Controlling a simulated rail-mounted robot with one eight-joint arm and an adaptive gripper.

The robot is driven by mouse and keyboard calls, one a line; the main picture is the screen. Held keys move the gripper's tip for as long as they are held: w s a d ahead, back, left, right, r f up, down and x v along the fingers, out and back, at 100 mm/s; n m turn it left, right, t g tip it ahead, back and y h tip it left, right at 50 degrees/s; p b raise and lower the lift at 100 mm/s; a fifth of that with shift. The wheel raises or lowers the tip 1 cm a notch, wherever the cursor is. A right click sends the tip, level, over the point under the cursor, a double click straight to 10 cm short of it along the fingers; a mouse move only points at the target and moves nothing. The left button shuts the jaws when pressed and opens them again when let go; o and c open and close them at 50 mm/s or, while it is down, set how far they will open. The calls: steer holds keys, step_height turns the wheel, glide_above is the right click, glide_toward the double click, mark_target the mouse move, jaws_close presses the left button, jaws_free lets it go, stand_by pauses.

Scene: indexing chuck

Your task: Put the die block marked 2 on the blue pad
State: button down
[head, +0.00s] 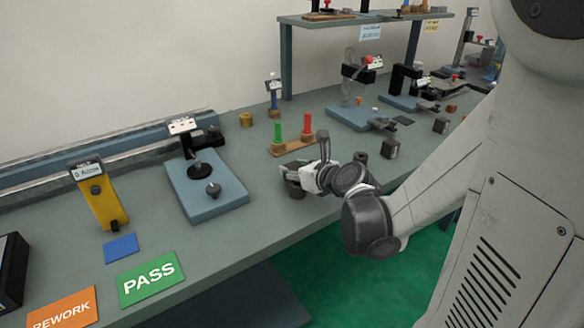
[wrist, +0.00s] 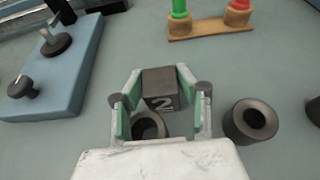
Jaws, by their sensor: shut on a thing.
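The die block marked 2 (wrist: 161,90) is a dark cube with a white "2" on the face towards the wrist camera. It sits between the green-padded fingers of my gripper (wrist: 160,86), which is shut on it. In the head view my gripper (head: 294,181) is over the bench near its front edge; the block is hard to make out there. The small flat blue pad (head: 121,248) lies bare on the bench at the left, well away from my gripper.
A dark ring (wrist: 148,126) shows below the block, and another ring (wrist: 250,122) stands to its right. Between my gripper and the pad is a blue-grey fixture (head: 207,199) with knobs. A green PASS card (head: 150,279) and yellow stand (head: 100,200) flank the pad.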

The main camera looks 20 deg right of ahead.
steer(key=c, duration=1.2)
jaws_free()
steer(key=shift+c, duration=0.2)
steer(key=shift+r, duration=0.1)
steer(key=shift+o, duration=0.4)
steer(key=p+v, duration=0.3)
steer(key=v, duration=0.9)
